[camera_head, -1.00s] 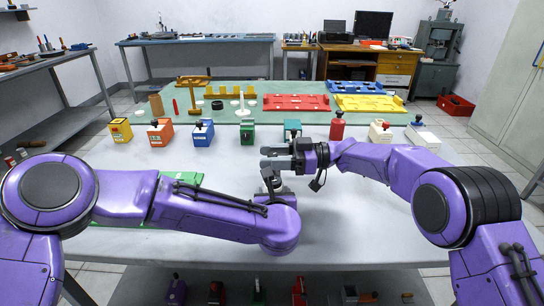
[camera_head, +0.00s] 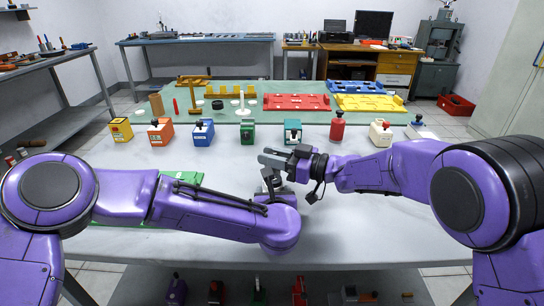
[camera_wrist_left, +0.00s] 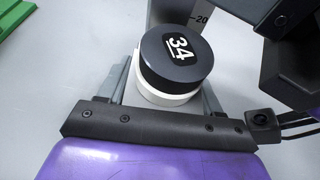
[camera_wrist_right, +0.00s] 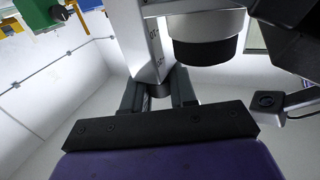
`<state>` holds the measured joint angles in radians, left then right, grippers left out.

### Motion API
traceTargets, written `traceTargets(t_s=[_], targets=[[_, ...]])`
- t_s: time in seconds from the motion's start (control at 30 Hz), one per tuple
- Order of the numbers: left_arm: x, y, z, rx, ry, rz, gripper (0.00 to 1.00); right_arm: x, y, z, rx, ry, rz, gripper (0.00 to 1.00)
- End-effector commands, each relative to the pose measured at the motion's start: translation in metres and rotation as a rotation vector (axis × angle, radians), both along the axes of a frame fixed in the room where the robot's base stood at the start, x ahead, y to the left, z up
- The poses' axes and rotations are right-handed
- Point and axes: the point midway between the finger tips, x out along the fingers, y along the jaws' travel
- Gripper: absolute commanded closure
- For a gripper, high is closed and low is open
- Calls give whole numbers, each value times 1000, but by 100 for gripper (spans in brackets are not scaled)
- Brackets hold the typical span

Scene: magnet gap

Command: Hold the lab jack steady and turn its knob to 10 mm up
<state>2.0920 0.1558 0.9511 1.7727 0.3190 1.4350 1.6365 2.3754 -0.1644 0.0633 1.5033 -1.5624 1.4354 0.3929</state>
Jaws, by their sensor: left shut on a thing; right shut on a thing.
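A black round cap marked "34" (camera_wrist_left: 178,57) sits on a white round part of the lab jack (camera_wrist_left: 160,97). A grey upright with a "-20" mark (camera_wrist_left: 180,14) stands behind it. My left gripper (camera_wrist_left: 165,88) is shut around the white part, a finger on each side. In the right wrist view, which looks upside down, a pale post (camera_wrist_right: 140,40) ends in a dark round piece that looks like the knob (camera_wrist_right: 158,88). My right gripper (camera_head: 268,158) is shut on it. In the head view my arms hide most of the jack.
A green piece (camera_head: 184,177) lies partly behind my left arm. The pale table (camera_head: 370,215) is clear on the right.

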Motion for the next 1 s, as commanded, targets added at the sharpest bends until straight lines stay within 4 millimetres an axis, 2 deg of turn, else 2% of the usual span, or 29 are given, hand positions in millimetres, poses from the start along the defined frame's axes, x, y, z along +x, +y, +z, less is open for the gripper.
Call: traceTargets(t_s=[0.33, 0.37, 0.4, 0.43, 0.77, 0.87, 1.0], targets=[[-1, 1, -4, 4, 8, 0, 72, 1, 0, 4, 8, -4, -20, 100], [-1, 1, -4, 4, 8, 0, 72, 1, 0, 5, 8, -4, -20, 64], [-1, 1, -4, 4, 8, 0, 72, 1, 0, 5, 9, -5, -20, 51], [-1, 1, -4, 4, 8, 0, 72, 1, 0, 5, 9, -6, -20, 49], [-1, 0, -4, 3, 7, 0, 72, -1, -5, 2, 5, -2, -20, 49], [-1, 0, -4, 3, 7, 1, 72, -7, -21, 2, 5, -1, -22, 49], [-1, 1, -4, 3, 7, 1, 72, -21, -55, 3, 8, -2, -23, 49]])
